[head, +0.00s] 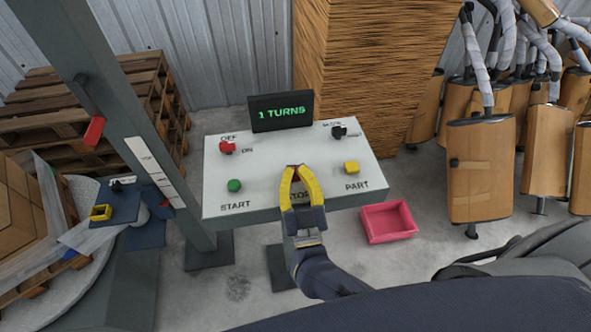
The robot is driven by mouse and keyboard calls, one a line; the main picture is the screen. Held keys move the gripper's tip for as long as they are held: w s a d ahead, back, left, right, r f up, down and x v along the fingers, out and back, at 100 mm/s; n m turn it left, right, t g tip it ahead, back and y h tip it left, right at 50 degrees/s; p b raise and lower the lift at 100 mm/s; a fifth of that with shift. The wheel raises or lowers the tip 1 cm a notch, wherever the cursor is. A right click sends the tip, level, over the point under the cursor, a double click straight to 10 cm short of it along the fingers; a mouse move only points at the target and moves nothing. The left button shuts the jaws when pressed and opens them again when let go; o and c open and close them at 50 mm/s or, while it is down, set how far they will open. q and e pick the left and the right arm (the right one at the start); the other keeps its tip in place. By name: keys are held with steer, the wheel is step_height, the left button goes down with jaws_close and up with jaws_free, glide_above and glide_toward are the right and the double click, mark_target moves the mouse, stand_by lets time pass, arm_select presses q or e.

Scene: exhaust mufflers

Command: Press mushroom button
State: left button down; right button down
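A white control panel (261,160) stands in the middle of the head view. My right gripper (295,168) has yellow fingers and reaches over the panel's front middle from below. Its fingertips come together over the spot behind the partly covered STOP label (302,197), so it looks shut. A small bit of dark red shows at the fingertips; I cannot tell whether it is a mushroom button or whether they touch it. A green START button (234,186) is left of the gripper and a yellow PART button (351,167) is right of it. My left gripper is not in view.
A red OFF/ON switch (227,147) and a black knob (339,132) sit at the panel's back. A display (280,112) reads "1 TURNS". A grey post (130,110) rises close on the left. A pink bin (388,222) lies right; mufflers (483,185) hang beyond.

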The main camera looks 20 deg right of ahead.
mark_target(296, 179)
steer(key=shift+f, duration=0.5)
steer(key=shift+r, duration=0.55)
step_height(296, 179, up, 4)
steer(key=shift+s+f, duration=0.1)
steer(key=v, duration=0.9)
steer(key=shift+s+f, duration=0.1)
steer(key=shift+s, duration=0.3)
